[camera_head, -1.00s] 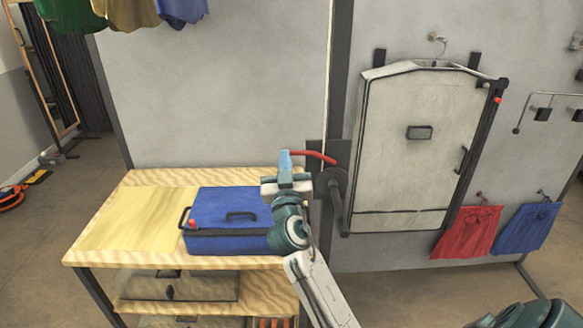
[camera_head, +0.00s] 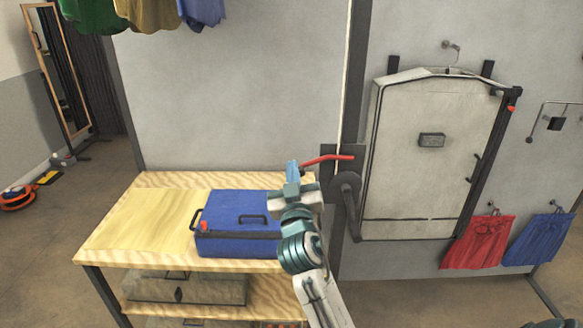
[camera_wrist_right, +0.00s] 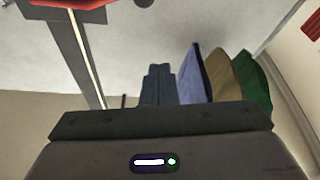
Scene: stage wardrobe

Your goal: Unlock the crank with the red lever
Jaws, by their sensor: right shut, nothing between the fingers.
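The red lever (camera_head: 328,159) sticks out to the left from a dark plate on the upright post, just above the crank. The crank (camera_head: 345,183) is a dark disc with an arm hanging down and slightly right. My right gripper (camera_head: 293,172) is shut and empty, its pale blue fingertips at the lever's left end. I cannot tell whether they touch it. In the right wrist view a red part, likely the lever (camera_wrist_right: 75,3), shows at the top edge.
A blue case (camera_head: 235,222) lies on the wooden table (camera_head: 130,225) beside my right arm. A pale garment-bag-like panel (camera_head: 415,160) hangs on the wall right of the crank. Red shorts (camera_head: 478,242) and blue shorts (camera_head: 537,240) hang further right.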

